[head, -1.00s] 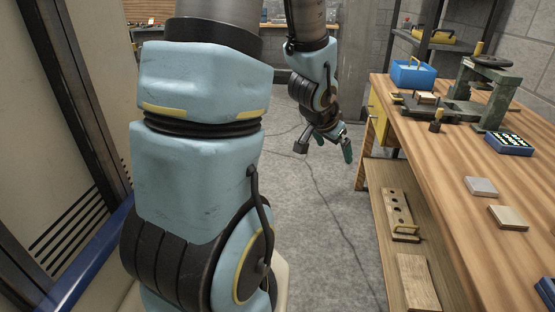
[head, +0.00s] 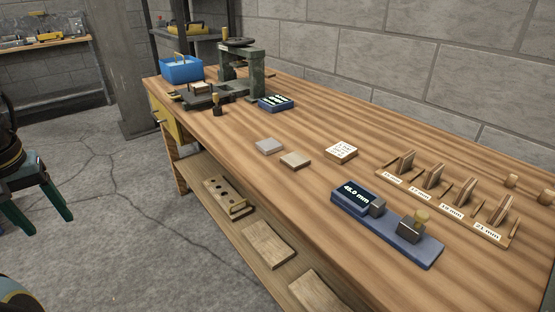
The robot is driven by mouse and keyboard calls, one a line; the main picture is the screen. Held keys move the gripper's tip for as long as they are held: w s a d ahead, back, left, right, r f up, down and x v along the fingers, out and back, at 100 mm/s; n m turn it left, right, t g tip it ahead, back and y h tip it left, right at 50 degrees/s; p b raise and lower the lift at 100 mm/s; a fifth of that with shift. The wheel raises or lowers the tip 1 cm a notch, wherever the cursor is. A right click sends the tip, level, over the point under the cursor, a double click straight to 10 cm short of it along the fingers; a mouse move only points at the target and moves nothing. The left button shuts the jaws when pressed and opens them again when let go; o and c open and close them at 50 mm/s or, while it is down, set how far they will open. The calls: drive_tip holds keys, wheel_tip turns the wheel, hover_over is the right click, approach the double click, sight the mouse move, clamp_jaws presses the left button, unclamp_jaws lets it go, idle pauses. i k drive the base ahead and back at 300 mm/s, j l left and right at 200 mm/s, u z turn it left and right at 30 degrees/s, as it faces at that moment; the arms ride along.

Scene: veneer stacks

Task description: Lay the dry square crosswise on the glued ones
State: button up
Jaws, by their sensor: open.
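Two small square pieces lie flat and apart on the wooden workbench (head: 330,200): a grey square (head: 269,146) and a tan square (head: 295,160) nearer the camera. A small tan piece (head: 203,88) sits on the base of the dark green press (head: 240,72) at the far end. I cannot tell from here which pieces are glued, which is dry, or how the grain runs. My gripper (head: 40,212) is open and empty at the left edge of the head view, over the floor, well apart from the bench.
A blue gauge (head: 415,248) reading about 46.0 mm stands at front right, before a labelled rack (head: 450,210) with upright pieces. A white lettered block (head: 341,151), a blue tray (head: 275,103) and a blue bin (head: 181,69) are also on the bench. A lower shelf (head: 208,170) holds boards.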

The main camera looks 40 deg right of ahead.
sight(200, 85)
drive_tip(key=i+j+z, duration=0.55)
drive_tip(key=j, duration=0.25)
drive_tip(key=z, duration=1)
